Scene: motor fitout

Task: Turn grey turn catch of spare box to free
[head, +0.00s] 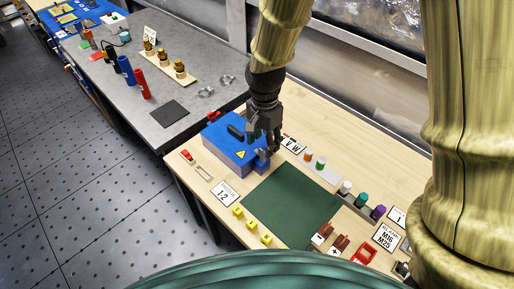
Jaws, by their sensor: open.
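The blue box (218,143) stands at the left part of the light wooden table, with a dark bar-like part and a yellow warning triangle (241,154) on it. I take it to be the spare box. My gripper (269,149) is open and points down at the box's right end. A small blue part (262,160) shows beside the fingertips. I cannot make out the grey turn catch; my gripper covers part of that end. I cannot tell whether the fingers touch anything.
A dark green mat (290,205) lies in front of the box. Yellow blocks (251,226) lie along the front edge. A strip with coloured caps (345,187) runs behind the mat. A red-handled tool (188,157) lies at left. A grey bench (185,75) with tools stands beyond.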

